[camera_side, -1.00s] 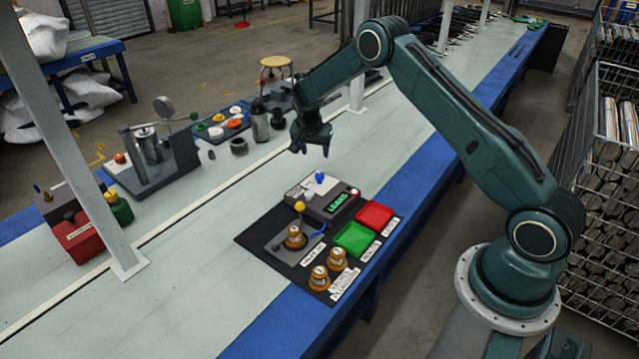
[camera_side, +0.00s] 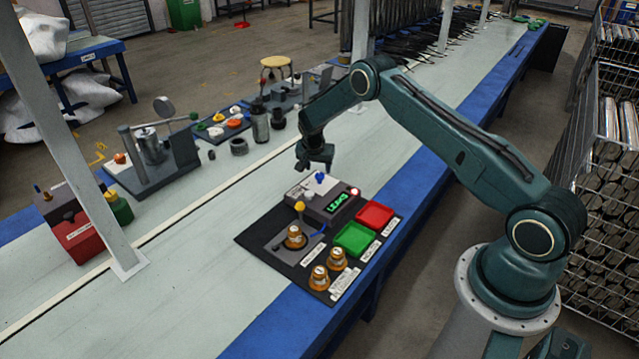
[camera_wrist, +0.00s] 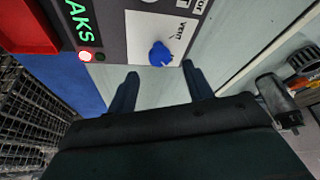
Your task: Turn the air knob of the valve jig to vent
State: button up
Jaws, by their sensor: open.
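The valve jig (camera_side: 328,206) is a grey box on a black mat, with a lit green display. Its blue air knob (camera_side: 319,177) sits on a white panel at the jig's far end. In the wrist view the blue knob (camera_wrist: 160,54) is beside the printed word VENT, just beyond and between my fingertips. My gripper (camera_side: 316,168) hangs pointing down close above the knob's end of the jig. In the wrist view my gripper (camera_wrist: 162,75) is open and empty, its fingers apart. I cannot tell which mark the knob points at.
A green tray (camera_side: 355,239) and a red tray (camera_side: 375,215) lie beside the jig. A white post (camera_side: 90,190) rises at left.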

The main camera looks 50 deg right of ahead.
aim_at(320, 175)
jog(key=shift+x, duration=2.25)
jog(key=c, duration=0.9)
